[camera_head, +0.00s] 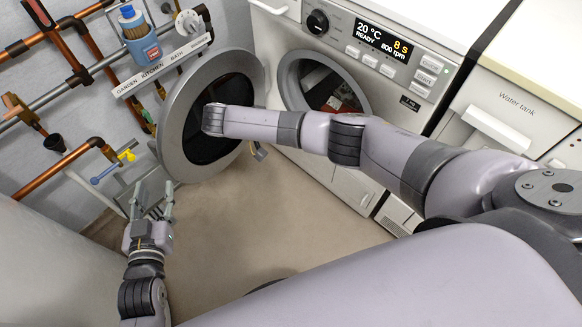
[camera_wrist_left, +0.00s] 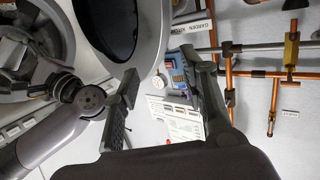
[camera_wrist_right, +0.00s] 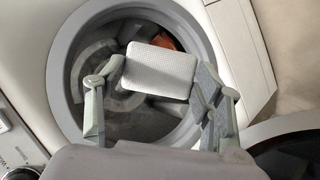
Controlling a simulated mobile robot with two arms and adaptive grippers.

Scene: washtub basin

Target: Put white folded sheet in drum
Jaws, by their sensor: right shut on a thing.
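The white folded sheet (camera_wrist_right: 160,70) shows in the right wrist view as a small textured white pad. It is between the fingertips of my right gripper (camera_wrist_right: 158,90), which is shut on it. Behind it is the round opening of the washing machine drum (camera_wrist_right: 105,120), which also shows in the head view (camera_head: 307,77). The sheet is in front of the opening in this view; how deep it is, I cannot tell. My right gripper is hidden in the head view. My left gripper (camera_head: 152,203) is open and empty, low at the left, with its fingers apart in the left wrist view (camera_wrist_left: 160,95).
The round door (camera_head: 175,150) stands open left of the drum, with my right arm across it. An orange-red item (camera_wrist_right: 167,38) is inside the drum. Pipes and a blue detergent container (camera_head: 140,40) are on the left wall. The floor in the middle is clear.

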